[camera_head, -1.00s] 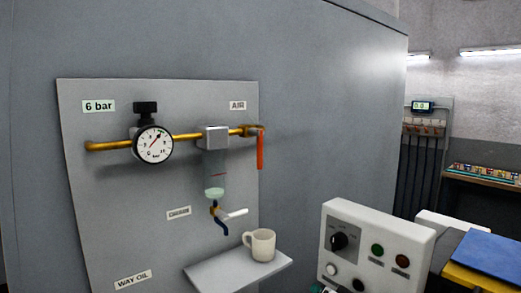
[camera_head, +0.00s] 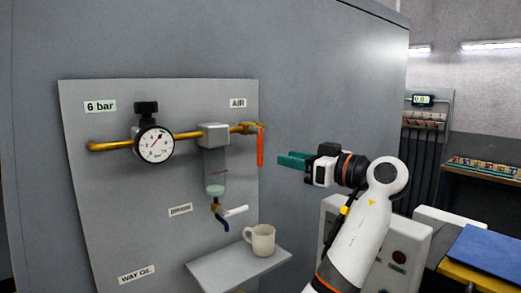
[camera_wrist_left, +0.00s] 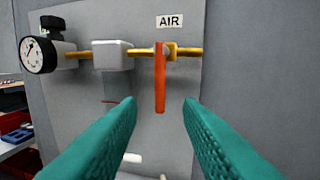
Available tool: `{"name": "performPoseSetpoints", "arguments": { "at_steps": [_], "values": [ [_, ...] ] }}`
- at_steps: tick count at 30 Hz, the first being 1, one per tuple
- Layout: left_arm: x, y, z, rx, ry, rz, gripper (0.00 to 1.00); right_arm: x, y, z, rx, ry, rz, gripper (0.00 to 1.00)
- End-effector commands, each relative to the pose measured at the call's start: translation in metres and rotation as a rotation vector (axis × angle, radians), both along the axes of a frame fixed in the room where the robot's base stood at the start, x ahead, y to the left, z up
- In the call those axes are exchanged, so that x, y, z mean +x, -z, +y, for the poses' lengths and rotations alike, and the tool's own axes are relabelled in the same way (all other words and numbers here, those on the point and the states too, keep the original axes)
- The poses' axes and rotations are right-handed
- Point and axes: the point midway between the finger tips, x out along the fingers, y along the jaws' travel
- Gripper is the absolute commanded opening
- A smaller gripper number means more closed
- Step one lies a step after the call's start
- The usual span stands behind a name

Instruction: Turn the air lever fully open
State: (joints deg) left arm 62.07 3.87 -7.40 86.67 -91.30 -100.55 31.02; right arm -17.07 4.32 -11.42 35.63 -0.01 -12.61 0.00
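The red air lever (camera_head: 260,147) hangs straight down from the brass valve at the right end of the air pipe, below the AIR label (camera_head: 238,103). It lies across the line of the pipe. My left gripper (camera_head: 284,160), with green fingers, is just right of the lever in the head view, apart from it. In the left wrist view the fingers are spread wide and empty, and the lever (camera_wrist_left: 160,78) appears between and beyond their tips. My right gripper is not in view.
A mug (camera_head: 262,239) stands on a small shelf (camera_head: 225,270) below. A control box (camera_head: 410,240) stands at the lower right, partly behind my arm.

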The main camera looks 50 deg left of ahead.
Motion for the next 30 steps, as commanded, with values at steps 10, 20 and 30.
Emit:
{"name": "performPoseSetpoints", "arguments": {
  "at_steps": [10,20,30],
  "values": [
    [-0.008,-0.004,0.069,0.002,-0.002,0.004,0.33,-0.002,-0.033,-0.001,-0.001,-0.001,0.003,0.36],
    [-0.010,0.000,0.095,0.001,0.002,0.003,0.33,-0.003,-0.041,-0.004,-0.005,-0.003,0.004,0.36],
    [-0.010,0.000,0.096,0.000,0.002,0.003,0.17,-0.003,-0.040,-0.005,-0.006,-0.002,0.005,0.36]
  ]
}}
